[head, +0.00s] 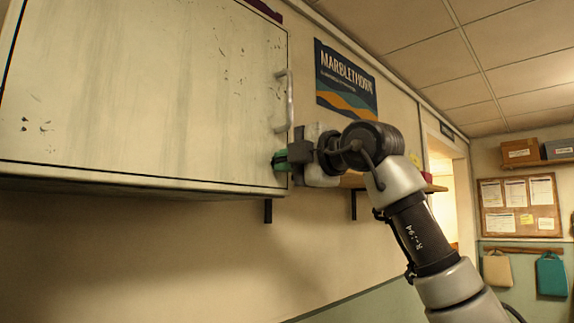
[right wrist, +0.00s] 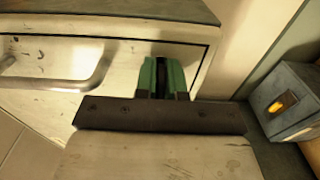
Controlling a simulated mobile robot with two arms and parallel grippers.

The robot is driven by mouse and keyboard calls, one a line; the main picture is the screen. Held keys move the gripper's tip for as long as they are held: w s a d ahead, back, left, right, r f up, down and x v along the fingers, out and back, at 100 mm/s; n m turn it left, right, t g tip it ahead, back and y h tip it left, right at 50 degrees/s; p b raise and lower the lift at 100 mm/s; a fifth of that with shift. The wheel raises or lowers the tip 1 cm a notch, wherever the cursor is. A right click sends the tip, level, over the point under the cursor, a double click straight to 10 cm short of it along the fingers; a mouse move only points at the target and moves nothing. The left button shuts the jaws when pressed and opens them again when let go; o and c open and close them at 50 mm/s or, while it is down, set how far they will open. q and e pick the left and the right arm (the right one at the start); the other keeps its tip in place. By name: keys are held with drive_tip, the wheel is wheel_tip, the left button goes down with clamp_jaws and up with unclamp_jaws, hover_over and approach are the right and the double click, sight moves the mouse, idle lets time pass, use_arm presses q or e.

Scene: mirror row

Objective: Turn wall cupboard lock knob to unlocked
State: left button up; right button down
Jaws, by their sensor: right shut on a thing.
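The wall cupboard (head: 150,90) hangs at the left in the head view, its pale, worn door shut. It also shows in the right wrist view (right wrist: 115,50). Its bar handle (head: 287,100) is on the door's right side, and in the wrist view the handle (right wrist: 60,68) is left of my fingers. My right gripper (head: 280,160) is at the door's lower right corner, below the handle. In the wrist view its green fingers (right wrist: 162,76) are shut on the lock knob, which they mostly hide. I cannot tell which way the knob is turned. My left gripper is in neither view.
A grey box with an orange light (right wrist: 284,102) stands close to the right of my fingers in the wrist view. A poster (head: 345,80) hangs on the wall right of the cupboard. A shelf (head: 355,181) lies behind my right wrist. The space below the cupboard is clear.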

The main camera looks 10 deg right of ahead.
idle(0.4)
drive_tip(key=c, duration=1.2)
unclamp_jaws()
drive_tip(key=shift+d, duration=0.1)
drive_tip(key=b+v, duration=0.3)
drive_tip(key=v, duration=0.7)
drive_tip(key=shift+s+d+b, duration=0.2)
drive_tip(key=shift+s+b, duration=0.15)
